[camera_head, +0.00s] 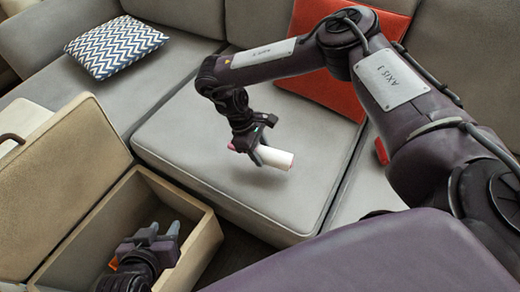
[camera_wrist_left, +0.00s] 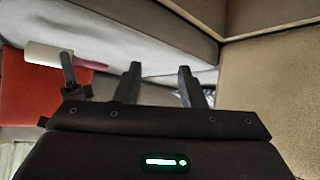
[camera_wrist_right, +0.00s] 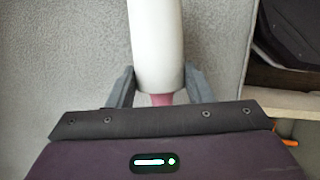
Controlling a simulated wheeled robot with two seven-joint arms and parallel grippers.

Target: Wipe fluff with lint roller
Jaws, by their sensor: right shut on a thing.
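The lint roller (camera_head: 276,157) has a white cylinder and a pink handle. My right gripper (camera_head: 250,146) is shut on the pink handle and holds the roller over the middle seat cushion (camera_head: 200,150). In the right wrist view the white cylinder (camera_wrist_right: 155,45) extends past the fingertips; I cannot tell whether it touches the cushion. My left gripper (camera_head: 165,229) is open and empty, low at the open storage box. The left wrist view shows its two fingers apart (camera_wrist_left: 158,75), with the roller (camera_wrist_left: 48,55) off to the left. I cannot make out any fluff.
The beige storage box (camera_head: 207,238) stands in front of the sofa, its lid (camera_head: 62,165) raised at left. A zigzag-patterned pillow (camera_head: 115,45) lies at the back left, a red pillow (camera_head: 320,88) behind my right arm. The cushion around the roller looks clear.

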